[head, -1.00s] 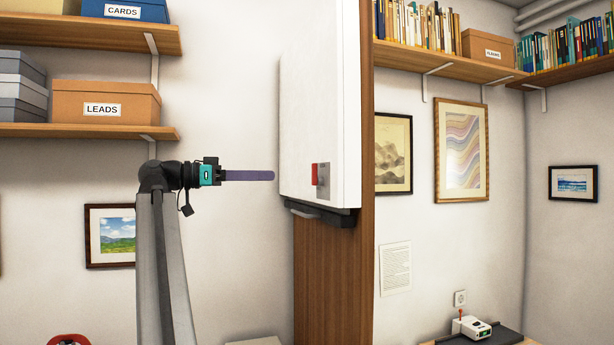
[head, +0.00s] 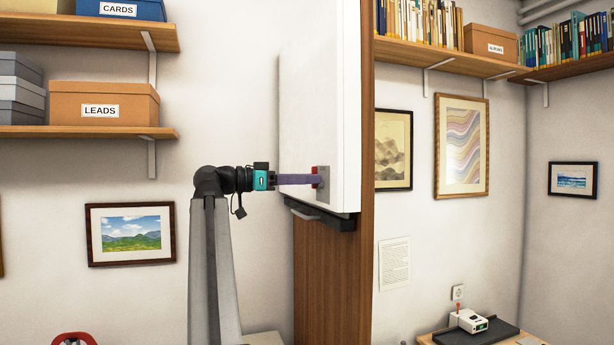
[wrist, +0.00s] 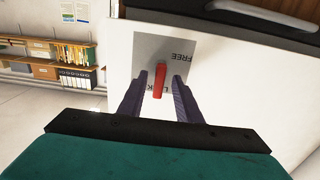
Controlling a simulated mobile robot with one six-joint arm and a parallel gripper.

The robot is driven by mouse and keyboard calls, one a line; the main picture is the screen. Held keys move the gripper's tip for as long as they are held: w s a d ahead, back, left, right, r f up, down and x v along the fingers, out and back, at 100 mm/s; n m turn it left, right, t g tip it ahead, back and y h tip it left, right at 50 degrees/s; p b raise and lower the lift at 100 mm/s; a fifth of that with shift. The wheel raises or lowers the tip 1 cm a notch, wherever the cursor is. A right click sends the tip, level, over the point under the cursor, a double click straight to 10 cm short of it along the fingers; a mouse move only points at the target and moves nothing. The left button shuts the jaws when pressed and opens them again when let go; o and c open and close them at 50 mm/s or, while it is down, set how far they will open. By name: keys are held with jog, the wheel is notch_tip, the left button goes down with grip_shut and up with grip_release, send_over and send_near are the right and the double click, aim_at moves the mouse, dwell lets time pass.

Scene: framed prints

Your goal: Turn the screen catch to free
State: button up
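The screen catch is a red lever (wrist: 160,80) on a grey plate (wrist: 148,48) on the white screen panel (wrist: 230,85). In the wrist view the word FREE reads upside down on the plate. The lever covers the middle of a second word, of which an L and a K show. My gripper (wrist: 161,77) is open, with one purple finger on each side of the lever and a gap showing on both sides. In the head view my gripper (head: 312,179) reaches the red catch (head: 316,170) from the left, partly hiding it.
A dark bar with a handle (head: 320,215) runs under the panel, beside a wooden post (head: 330,270). Shelves with boxes (head: 105,103) hang at the upper left. A framed landscape (head: 130,234) hangs on the wall behind my arm.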

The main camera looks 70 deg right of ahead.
jog(key=shift+s+d, duration=0.15)
jog(key=shift+s, duration=0.05)
grip_shut()
jog(key=shift+w+n, duration=0.1)
jog(key=shift+n, duration=0.4)
jog(key=n, duration=0.5)
jog(key=f+n+p, duration=0.1)
jog(key=n, duration=0.5)
jog(key=d+n, duration=0.1)
jog(key=n, duration=0.5)
jog(key=shift+w+f+p, duration=0.2)
jog(key=shift+w+p, duration=0.1)
jog(key=shift+w, duration=0.1)
